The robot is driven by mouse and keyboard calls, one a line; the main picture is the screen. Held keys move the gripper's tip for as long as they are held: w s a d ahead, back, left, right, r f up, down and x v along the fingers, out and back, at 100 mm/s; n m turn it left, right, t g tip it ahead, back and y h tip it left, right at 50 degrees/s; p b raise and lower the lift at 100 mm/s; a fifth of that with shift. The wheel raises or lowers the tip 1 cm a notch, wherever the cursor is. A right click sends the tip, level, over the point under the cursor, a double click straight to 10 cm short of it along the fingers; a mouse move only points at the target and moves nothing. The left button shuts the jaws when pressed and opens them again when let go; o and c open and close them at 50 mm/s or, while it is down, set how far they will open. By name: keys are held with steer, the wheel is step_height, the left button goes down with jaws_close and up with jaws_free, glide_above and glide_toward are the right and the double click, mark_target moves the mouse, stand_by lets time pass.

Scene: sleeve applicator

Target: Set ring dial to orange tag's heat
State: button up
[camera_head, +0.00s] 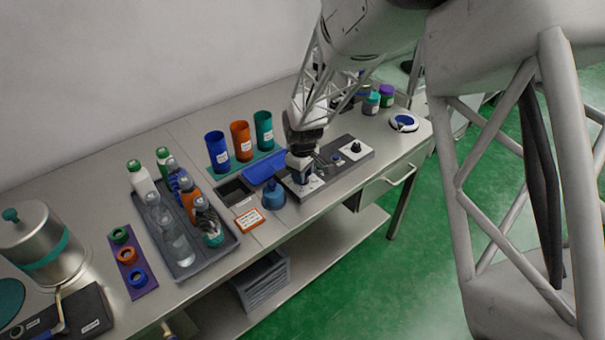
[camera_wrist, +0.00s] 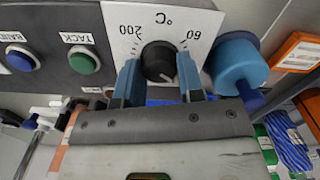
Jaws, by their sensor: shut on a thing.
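My gripper (camera_wrist: 160,78) is shut on a black dial knob (camera_wrist: 158,58), one finger on each side of it. The dial's white plate (camera_wrist: 122,20) carries "°C", with "200" at the left and "60" at the right. A light mark shows on the knob's lower right part; its exact reading is hard to tell. In the head view my gripper (camera_head: 303,165) is over the near end of the grey control panel (camera_head: 326,170) and hides the knob. The orange-bordered tag (camera_head: 249,220) lies flat on the bench near its front edge; its writing is too small to read.
A blue bottle-like thing (camera_head: 273,196) stands close beside the panel. A second black knob (camera_head: 355,147) is at the panel's far end. Blue, orange (camera_head: 241,141) and teal cylinders stand behind. A grey tray (camera_head: 185,262) of bottles is at left. Blue and green buttons (camera_wrist: 83,60) adjoin the dial.

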steer(key=shift+n, duration=0.4)
steer(key=o, duration=0.9)
steer(key=shift+r, duration=0.1)
steer(key=shift+r, duration=3.8)
